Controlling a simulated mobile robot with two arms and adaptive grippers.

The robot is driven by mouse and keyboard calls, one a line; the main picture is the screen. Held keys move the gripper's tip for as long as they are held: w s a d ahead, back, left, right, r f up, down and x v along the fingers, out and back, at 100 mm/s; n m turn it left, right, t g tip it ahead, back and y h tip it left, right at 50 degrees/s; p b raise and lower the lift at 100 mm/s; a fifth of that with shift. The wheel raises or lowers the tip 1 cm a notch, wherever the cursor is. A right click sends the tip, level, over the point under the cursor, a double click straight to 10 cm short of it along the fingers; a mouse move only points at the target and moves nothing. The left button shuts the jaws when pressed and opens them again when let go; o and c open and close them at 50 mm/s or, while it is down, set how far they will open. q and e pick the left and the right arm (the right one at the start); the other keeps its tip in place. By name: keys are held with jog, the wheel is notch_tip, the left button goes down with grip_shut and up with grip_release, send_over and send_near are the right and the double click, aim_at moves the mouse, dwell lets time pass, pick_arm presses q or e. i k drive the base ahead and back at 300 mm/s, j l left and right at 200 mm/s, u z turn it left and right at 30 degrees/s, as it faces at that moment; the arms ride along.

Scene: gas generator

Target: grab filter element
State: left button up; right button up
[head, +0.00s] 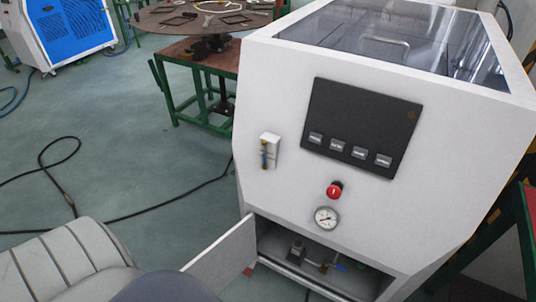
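No filter element can be made out. A white gas generator cabinet (285,130) fills the right half of the head view. Its low front compartment (318,262) is open, with the door (228,262) swung out to the left. Inside are small metal fittings (297,250) and a blue-handled part (340,267), too small to tell more. Much of the compartment's interior is dark or hidden by its edges. Neither of my grippers is in view.
The cabinet front carries a dark panel (361,126), a red button (334,190) and a gauge (326,218). A green-legged table (185,55) stands behind. A black cable (130,214) crosses the otherwise open floor at left. A blue-and-white machine (70,35) stands far left.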

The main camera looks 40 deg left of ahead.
aim_at(297, 246)
jog(key=u, duration=0.8)
